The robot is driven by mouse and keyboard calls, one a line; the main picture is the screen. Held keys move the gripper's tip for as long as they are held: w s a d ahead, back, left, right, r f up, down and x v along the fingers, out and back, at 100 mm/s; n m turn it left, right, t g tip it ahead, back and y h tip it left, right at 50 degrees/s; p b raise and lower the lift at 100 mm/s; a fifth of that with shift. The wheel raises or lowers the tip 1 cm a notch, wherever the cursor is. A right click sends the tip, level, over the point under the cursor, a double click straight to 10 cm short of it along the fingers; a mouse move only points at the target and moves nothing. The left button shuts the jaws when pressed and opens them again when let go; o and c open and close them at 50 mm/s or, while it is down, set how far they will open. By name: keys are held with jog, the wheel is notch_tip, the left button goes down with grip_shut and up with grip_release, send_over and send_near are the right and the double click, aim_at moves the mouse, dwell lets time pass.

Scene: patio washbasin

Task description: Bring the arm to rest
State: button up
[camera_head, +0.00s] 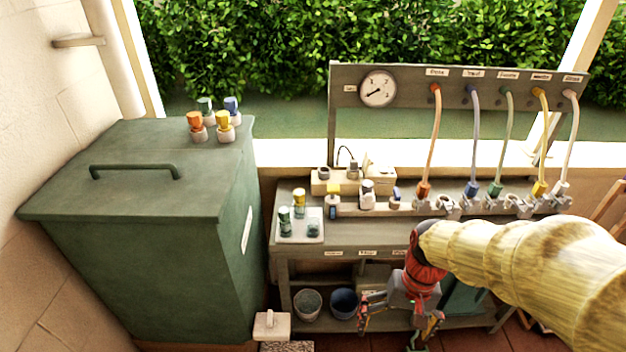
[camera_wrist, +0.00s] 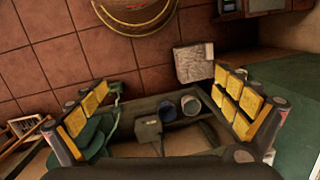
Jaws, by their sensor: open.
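My gripper (camera_head: 400,322) hangs in front of the workbench (camera_head: 345,250), pointing down, below the level of its top. Its two fingers are spread apart with nothing between them. In the wrist view my gripper (camera_wrist: 160,115) shows yellow finger pads wide open on both sides, with the bench's lower shelf beyond. My arm, in a yellow sleeve with a red wrist, reaches in from the right and hides part of the bench's right side.
A green lidded bin (camera_head: 140,260) stands left, with several coloured fittings on its lid. The bench holds a gauge (camera_head: 378,88), several coloured hoses and a small tray (camera_head: 300,236). Two pots, one grey (camera_head: 307,303) and one blue (camera_head: 344,302), sit on the lower shelf.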

jog(key=s+r+t, duration=0.2)
jog(key=r+t, duration=0.1)
jog(key=r, duration=0.6)
jog(key=s+d+r+n+t+h, duration=0.1)
jog(key=s+r+t, duration=0.2)
jog(key=r, duration=0.5)
jog(key=shift+s+d+r+n+t+p, duration=0.15)
jog(key=shift+r+n+t+p, duration=0.15)
jog(key=shift+r+t+p, duration=0.1)
